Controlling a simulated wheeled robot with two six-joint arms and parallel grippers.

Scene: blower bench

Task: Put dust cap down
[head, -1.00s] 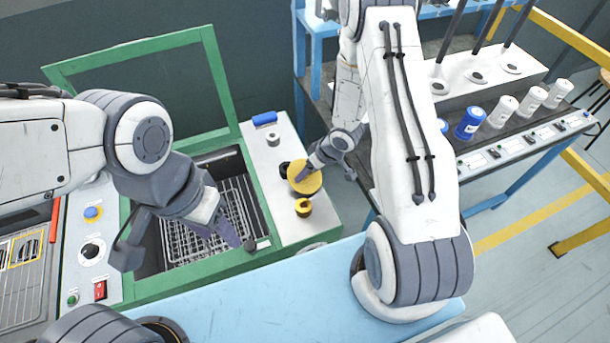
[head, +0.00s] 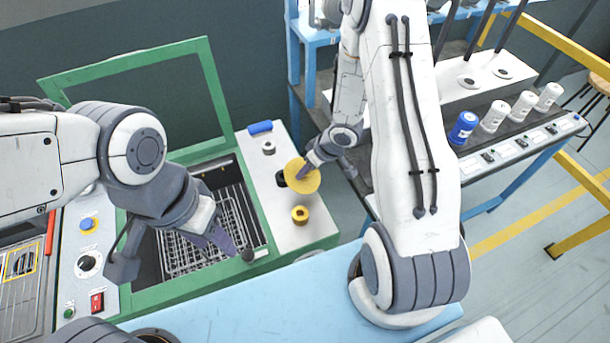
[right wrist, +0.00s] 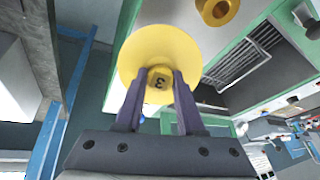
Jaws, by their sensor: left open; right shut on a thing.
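The dust cap (head: 305,180) is a yellow disc with a small knob marked 3. My right gripper (head: 312,160) is shut on that knob. In the right wrist view the disc (right wrist: 150,48) faces away beyond the fingers (right wrist: 157,88). The cap is over the white top panel (head: 285,228) beside the green-framed basin, tilted in the head view. I cannot tell how far above the panel it is. My left gripper (head: 222,240) is open and empty over the wire basket.
The wire basket (head: 190,255) lies in the basin. A bench with several bottles (head: 492,117) is at right.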

